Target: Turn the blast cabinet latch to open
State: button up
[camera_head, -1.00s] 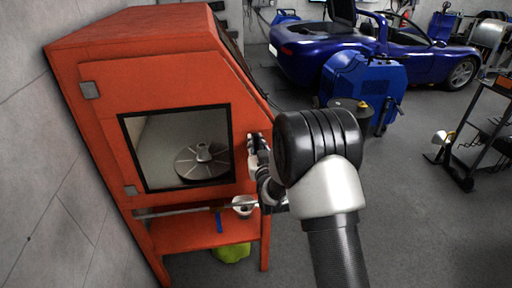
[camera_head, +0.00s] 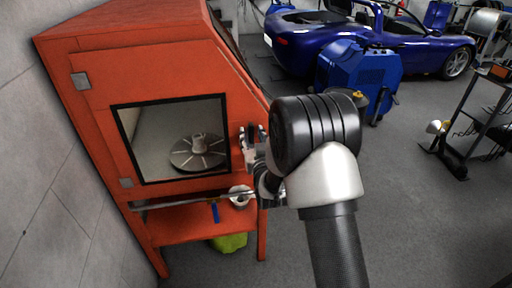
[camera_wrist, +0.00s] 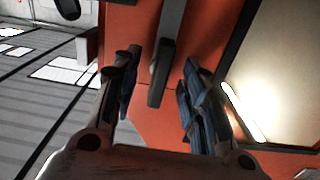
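The blast cabinet (camera_head: 150,62) is an orange box on legs at the left of the head view, with a dark-framed window in its shut door (camera_head: 95,115). My gripper (camera_head: 253,133) is at the door's right edge, beside the window. In the wrist view my gripper (camera_wrist: 160,95) is open, its two dark fingers apart. The latch (camera_wrist: 167,50), a dark grey bar running nearly upright in the picture, has its lower end between the fingers, with gaps visible on both sides. In the head view the latch cannot be told apart from my fingers.
A round slotted disc (camera_head: 198,153) shows through the window. Below the door are a rail, a white roll (camera_head: 240,195) and a blue item (camera_head: 215,212). A blue machine (camera_head: 355,78) and a blue car (camera_head: 300,38) stand behind.

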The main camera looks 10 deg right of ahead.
jog(key=s, duration=1)
jog(key=shift+s, duration=0.2)
jog(key=s+r+g, duration=0.6)
jog(key=s+r, duration=0.1)
jog(key=s, duration=0.1)
jog(key=s+g, duration=0.7)
jog(key=s, duration=2)
jog(key=shift+s+r, duration=0.25)
jog(key=shift+r, duration=0.15)
jog(key=shift+c, duration=0.8)
